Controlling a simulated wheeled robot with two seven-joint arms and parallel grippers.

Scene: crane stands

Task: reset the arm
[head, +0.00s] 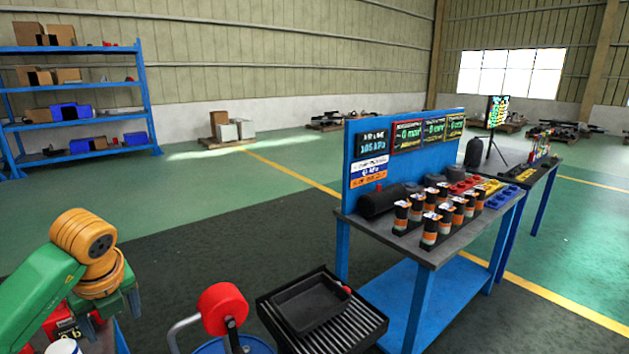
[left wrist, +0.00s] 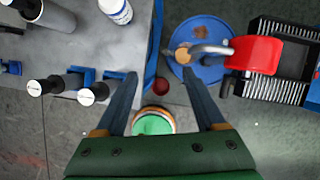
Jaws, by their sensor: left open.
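My left gripper (head: 112,318) is at the lower left of the head view, on a green and orange arm and pointing down. In the left wrist view its two dark fingers (left wrist: 163,75) stand wide apart with nothing between them. The fingertips are over the edge of a grey tabletop (left wrist: 110,48) and the gap beside it. A blue round drum (left wrist: 190,83) with a bent grey handle and a red part (left wrist: 254,54) lies just right of the fingers. My right gripper is in neither view.
On the grey tabletop are a white bottle (left wrist: 117,10) and dark cylinders with white ends (left wrist: 87,95). A black tray (head: 311,303) sits on a ribbed black stand. A blue workbench (head: 437,252) with striped canisters stands at right. Open floor lies behind.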

